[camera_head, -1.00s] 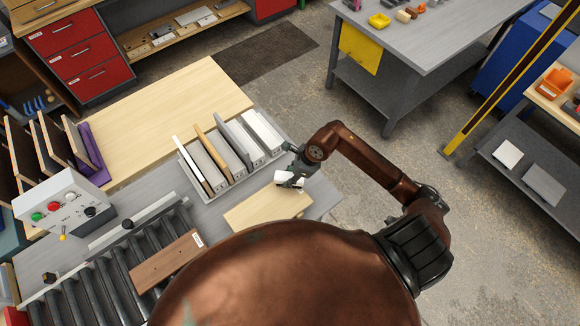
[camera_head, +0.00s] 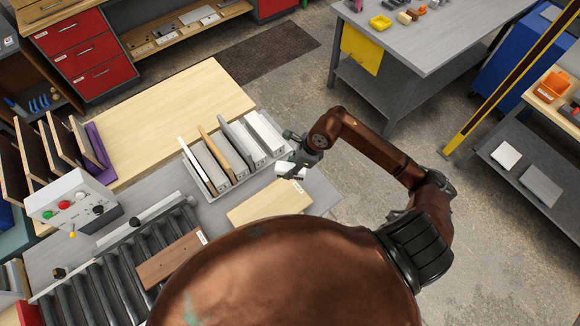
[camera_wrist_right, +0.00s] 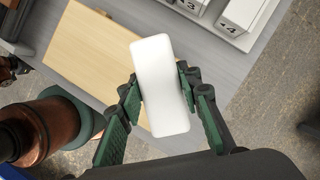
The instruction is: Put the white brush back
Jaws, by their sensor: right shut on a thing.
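The white brush (camera_wrist_right: 160,85) is a pale rounded block in the right wrist view, held between the green-padded fingers of my right gripper (camera_wrist_right: 160,97). In the head view my right gripper (camera_head: 296,169) is beside the light wooden board (camera_head: 268,204), with the brush (camera_head: 285,167) partly showing at its fingers. The brush is off the board's far right corner, near the rack; its exact height is hard to tell. The board also shows in the wrist view (camera_wrist_right: 85,48). My left gripper is not in view.
A white rack (camera_head: 210,196) with several upright boards and numbered holders stands just left of the gripper. A dark brown board (camera_head: 170,259) lies on the roller conveyor (camera_head: 110,277). A control box (camera_head: 72,200) stands at the left. The grey table (camera_head: 318,190) is bare right of the board.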

